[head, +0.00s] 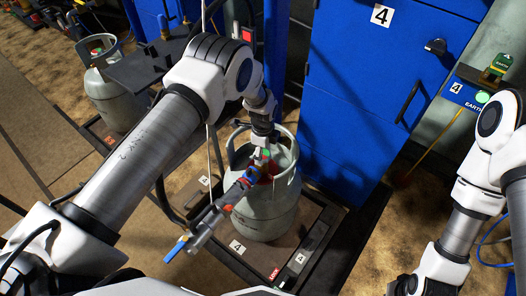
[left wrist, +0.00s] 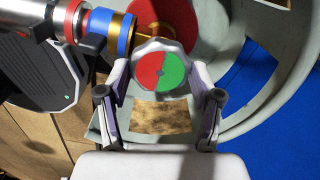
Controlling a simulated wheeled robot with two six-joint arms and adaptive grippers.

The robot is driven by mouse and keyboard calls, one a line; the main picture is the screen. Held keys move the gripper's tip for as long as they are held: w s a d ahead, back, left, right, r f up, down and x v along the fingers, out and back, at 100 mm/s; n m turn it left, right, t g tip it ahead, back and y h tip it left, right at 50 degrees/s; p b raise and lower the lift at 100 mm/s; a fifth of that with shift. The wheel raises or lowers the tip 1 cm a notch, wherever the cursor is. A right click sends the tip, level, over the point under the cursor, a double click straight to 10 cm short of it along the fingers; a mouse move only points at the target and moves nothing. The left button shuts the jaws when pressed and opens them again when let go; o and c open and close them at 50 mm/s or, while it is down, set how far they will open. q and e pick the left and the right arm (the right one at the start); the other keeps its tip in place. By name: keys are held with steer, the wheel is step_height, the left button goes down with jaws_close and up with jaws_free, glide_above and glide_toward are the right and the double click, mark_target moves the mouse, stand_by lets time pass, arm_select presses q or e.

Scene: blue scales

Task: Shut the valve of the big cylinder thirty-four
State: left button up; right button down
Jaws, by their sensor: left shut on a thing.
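A big grey cylinder (head: 262,218) stands upright on a low scale in the middle of the head view; I can read no number on it. Its valve knob, a pale wheel with a half red, half green top (left wrist: 160,74), sits inside the collar (left wrist: 283,100). My left gripper (head: 265,148) reaches down into the collar and is shut on the valve knob, one finger on each side. A filling head with a blue lever (head: 176,249) is joined to the valve and sticks out toward the lower left. My right arm is at the right; its gripper is out of view.
The scale platform (head: 230,262) carries plates marked 4 and LOCK. A blue cabinet (head: 375,80) marked 4 stands close behind. Another grey cylinder (head: 118,100) stands at the upper left. An EARTH box (head: 462,92) and a yellow stick are at the right.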

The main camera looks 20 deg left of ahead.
arm_select(q)
steer(key=o, duration=1.1)
steer(key=shift+o, duration=0.2)
step_height(320, 180, up, 12)
